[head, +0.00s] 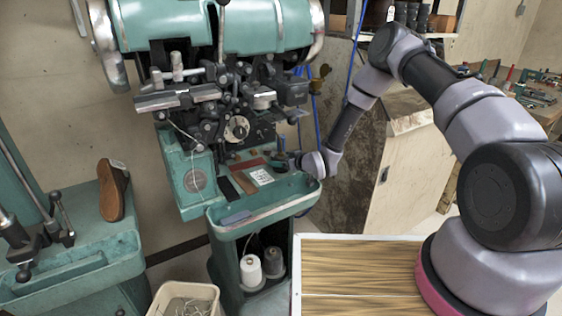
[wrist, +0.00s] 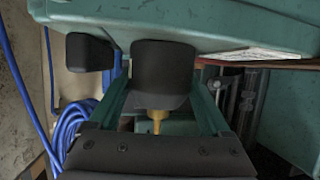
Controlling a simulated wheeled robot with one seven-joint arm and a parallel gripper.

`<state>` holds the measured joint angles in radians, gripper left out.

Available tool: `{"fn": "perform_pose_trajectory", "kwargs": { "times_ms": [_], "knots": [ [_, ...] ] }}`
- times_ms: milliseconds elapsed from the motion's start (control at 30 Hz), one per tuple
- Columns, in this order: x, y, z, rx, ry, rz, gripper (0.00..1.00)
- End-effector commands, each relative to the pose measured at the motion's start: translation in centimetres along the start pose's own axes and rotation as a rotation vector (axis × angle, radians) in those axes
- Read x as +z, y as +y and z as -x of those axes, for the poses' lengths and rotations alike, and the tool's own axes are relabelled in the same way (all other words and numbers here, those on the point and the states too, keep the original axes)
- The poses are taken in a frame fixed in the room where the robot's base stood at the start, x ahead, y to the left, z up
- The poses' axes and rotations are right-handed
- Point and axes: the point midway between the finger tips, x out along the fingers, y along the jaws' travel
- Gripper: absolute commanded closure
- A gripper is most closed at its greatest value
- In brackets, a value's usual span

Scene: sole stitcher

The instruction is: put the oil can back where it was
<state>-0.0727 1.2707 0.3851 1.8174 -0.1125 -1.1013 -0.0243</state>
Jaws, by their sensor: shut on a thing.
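My gripper (head: 288,160) reaches in from the right, low over the right side of the machine's green tray (head: 275,206). In the wrist view its two teal fingers stand on either side of a dark, rounded body with a thin brass-coloured tip. I take this for the oil can (wrist: 162,66), and my gripper is shut on it. In the head view the can is small and mostly hidden at the gripper, so I cannot tell whether it touches the tray.
The green stitching machine (head: 262,28) rises behind the tray. White thread (head: 251,270) stands on a shelf below. A blue hose (wrist: 72,130) hangs close to my gripper. A wooden panel (head: 405,185) stands to the right.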

Motion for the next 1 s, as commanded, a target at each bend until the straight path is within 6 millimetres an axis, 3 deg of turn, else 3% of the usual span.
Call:
{"fn": "perform_pose_trajectory", "kwargs": {
  "times_ms": [267, 300, 333, 367, 667, 767, 1000],
  "knots": [
    [0.1, 0.0, -0.1, 0.0, 0.0, 0.0, 0.67],
    [0.2, 0.0, -0.1, 0.0, 0.0, 0.0, 0.14],
    [0.2, 0.0, -0.1, 0.0, 0.0, 0.0, 0.03],
    [0.1, 0.0, -0.1, 0.0, 0.0, 0.0, 0.0],
    [-0.1, 0.0, 0.2, 0.0, 0.0, 0.0, 0.0],
    [0.0, 0.1, 1.5, 0.001, -0.002, -0.002, 0.0],
    [-0.1, 0.1, 6.6, 0.001, -0.001, -0.001, 0.0]
  ]
}}
